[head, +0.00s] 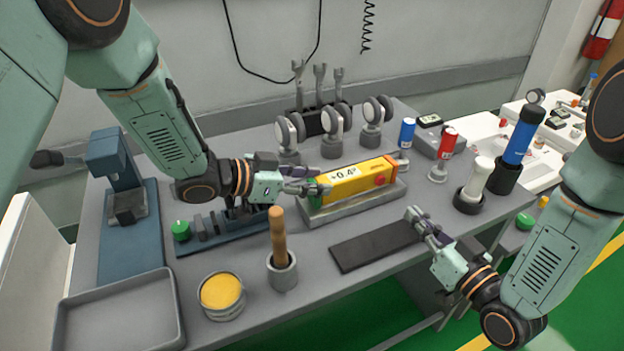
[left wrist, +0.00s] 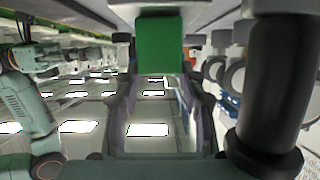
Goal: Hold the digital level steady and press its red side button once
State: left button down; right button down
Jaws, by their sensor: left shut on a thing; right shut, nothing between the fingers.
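The digital level (head: 352,182) is a yellow bar with green and orange ends, lying along a grey tray-like stand (head: 362,207). Its display reads +0.4°. The red side button (head: 380,180) is on its front face, towards the right end, and is uncovered. My left gripper (head: 318,188) is shut on the level's left end. In the left wrist view the level's green end (left wrist: 160,45) sits between the fingers. My right gripper (head: 416,217) is shut and empty, in front of and to the right of the level, near the right end of a dark mat.
The dark mat (head: 375,246) lies bare before the stand. A mortar with a wooden handle (head: 279,235) and a yellow-filled tin (head: 221,291) stand at the front left. A white-topped cylinder (head: 477,177) stands to the right.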

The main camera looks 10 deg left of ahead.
aim_at(380, 181)
dwell(0.8)
jog(key=shift+w+a+r+n+g, duration=0.15)
jog(key=shift+w+a+n+g, duration=0.05)
jog(key=shift+a+n+g, duration=0.3)
jog(key=shift+w+a+r+n+g+y, duration=0.1)
jog(key=shift+a+n+g+y, duration=0.4)
jog(key=shift+n+g, duration=0.55)
jog(key=shift+a+n+g, duration=0.2)
jog(key=shift+n+g, duration=0.3)
jog(key=shift+g, duration=0.15)
jog(key=shift+a+n+g, duration=0.2)
jog(key=shift+n+g, duration=0.25)
jog(key=shift+g, duration=0.15)
jog(key=shift+s+n+g, duration=0.25)
jog(key=shift+n+g, duration=0.15)
jog(key=shift+n, duration=0.1)
jog(key=shift+s+d+r+n+g+h, duration=0.1)
jog(key=shift+s+d+n+g+h, duration=0.15)
jog(key=shift+d+n+g+h, duration=0.5)
jog(key=shift+s+d+r+n+g+h, duration=0.15)
jog(key=shift+d+n+g+h, duration=0.5)
jog(key=shift+d+n+h, duration=0.35)
jog(key=shift+w+a, duration=0.75)
jog(key=shift+w, duration=0.5)
jog(key=shift+w+a, duration=0.8)
jog(key=shift+w, duration=0.45)
jog(key=shift+w+a, duration=0.75)
jog(key=shift+w, duration=0.5)
